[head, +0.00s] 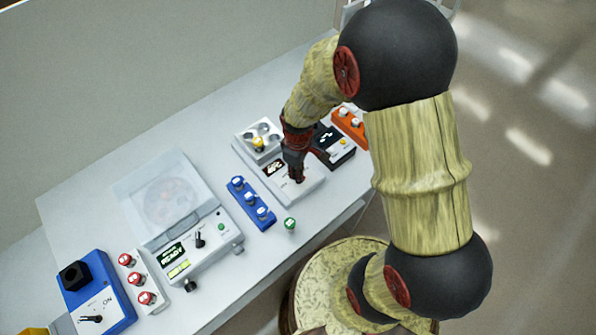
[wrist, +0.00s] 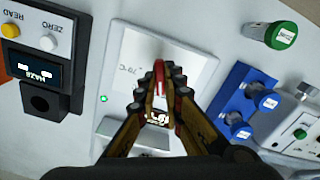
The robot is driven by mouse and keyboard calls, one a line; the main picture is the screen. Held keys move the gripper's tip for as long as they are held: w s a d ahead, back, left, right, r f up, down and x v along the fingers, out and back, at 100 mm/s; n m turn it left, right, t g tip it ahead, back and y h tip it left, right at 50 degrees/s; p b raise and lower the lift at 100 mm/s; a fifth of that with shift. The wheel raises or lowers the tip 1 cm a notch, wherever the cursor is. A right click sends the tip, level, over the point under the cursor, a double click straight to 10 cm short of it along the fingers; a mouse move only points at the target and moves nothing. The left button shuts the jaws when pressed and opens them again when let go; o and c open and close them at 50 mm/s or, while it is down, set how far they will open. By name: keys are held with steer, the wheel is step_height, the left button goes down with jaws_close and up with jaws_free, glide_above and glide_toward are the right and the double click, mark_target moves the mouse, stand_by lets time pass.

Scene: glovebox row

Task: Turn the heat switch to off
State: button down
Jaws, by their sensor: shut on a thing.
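The white heater unit (head: 308,191) stands towards the right of the bench, with a block at its rear holding a yellow-capped vial (head: 258,143) and a small dark display (head: 273,168). In the wrist view its pale panel (wrist: 187,50) carries a faint temperature marking and a lit green lamp (wrist: 103,98). My gripper (head: 297,179) reaches down onto the front of this panel. In the wrist view my gripper (wrist: 159,73) has its fingertips brought together over the panel, closed on the heat switch. The fingers hide most of the switch, so its setting cannot be read.
A black instrument (head: 334,145) and an orange rack (head: 349,124) stand close on the right. A blue rack (head: 249,201) and a green-capped vial (head: 290,224) are close on the left. A lidded centrifuge (head: 195,242) and a blue mixer (head: 97,294) stand farther left.

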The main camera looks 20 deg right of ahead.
steer(key=c, duration=1.9)
jaws_free()
step_height(320, 180, up, 12)
steer(key=shift+r, duration=0.1)
